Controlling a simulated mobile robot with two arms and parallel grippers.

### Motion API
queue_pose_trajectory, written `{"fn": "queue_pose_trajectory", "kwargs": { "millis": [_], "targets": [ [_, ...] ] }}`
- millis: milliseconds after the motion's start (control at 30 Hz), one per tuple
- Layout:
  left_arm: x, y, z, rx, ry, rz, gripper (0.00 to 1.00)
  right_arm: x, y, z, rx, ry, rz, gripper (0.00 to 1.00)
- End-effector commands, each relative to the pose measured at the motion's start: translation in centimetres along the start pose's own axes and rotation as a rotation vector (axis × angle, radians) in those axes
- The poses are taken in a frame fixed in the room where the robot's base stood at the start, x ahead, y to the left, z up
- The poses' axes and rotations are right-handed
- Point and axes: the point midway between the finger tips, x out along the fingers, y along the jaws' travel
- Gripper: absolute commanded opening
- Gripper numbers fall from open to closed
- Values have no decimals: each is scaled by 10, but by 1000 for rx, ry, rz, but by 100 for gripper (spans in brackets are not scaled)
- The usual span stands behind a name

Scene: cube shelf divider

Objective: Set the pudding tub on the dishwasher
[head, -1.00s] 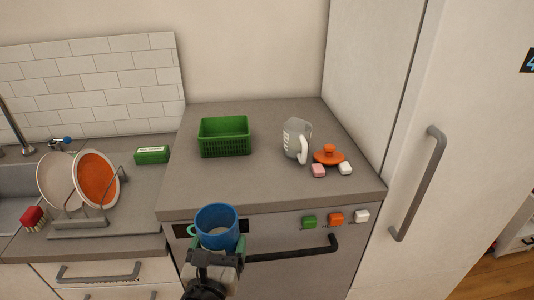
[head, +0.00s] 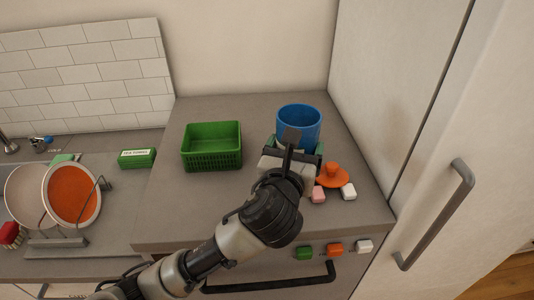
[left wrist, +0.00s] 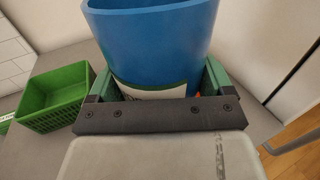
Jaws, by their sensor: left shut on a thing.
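The blue pudding tub (head: 298,122) is upright over the right back part of the grey dishwasher top (head: 185,212). I cannot tell whether its base touches the top. My left gripper (head: 291,148) reaches in from the front and is shut on the tub. In the left wrist view the tub (left wrist: 155,45), with a pale label low on its side, sits between the green fingers of the gripper (left wrist: 158,84). The tub's base is hidden. My right gripper is not in view.
A green basket (head: 212,147) stands left of the tub. An orange lid (head: 333,177), a pink block (head: 318,194) and a white block (head: 348,191) lie to the right of the gripper. A tall white cabinet (head: 400,90) bounds the right. The top's front left is clear.

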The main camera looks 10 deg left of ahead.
Motion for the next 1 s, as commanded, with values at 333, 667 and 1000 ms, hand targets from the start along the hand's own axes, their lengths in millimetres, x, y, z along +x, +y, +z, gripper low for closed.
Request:
{"fn": "queue_pose_trajectory", "kwargs": {
  "millis": [333,667,1000],
  "targets": [
    [-8,58,-33,4,3,2,41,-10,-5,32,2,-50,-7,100],
    [-15,112,-64,0,-2,-1,41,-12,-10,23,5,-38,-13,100],
    [-15,117,-100,-3,-1,-1,41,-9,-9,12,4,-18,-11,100]
  ]
}}
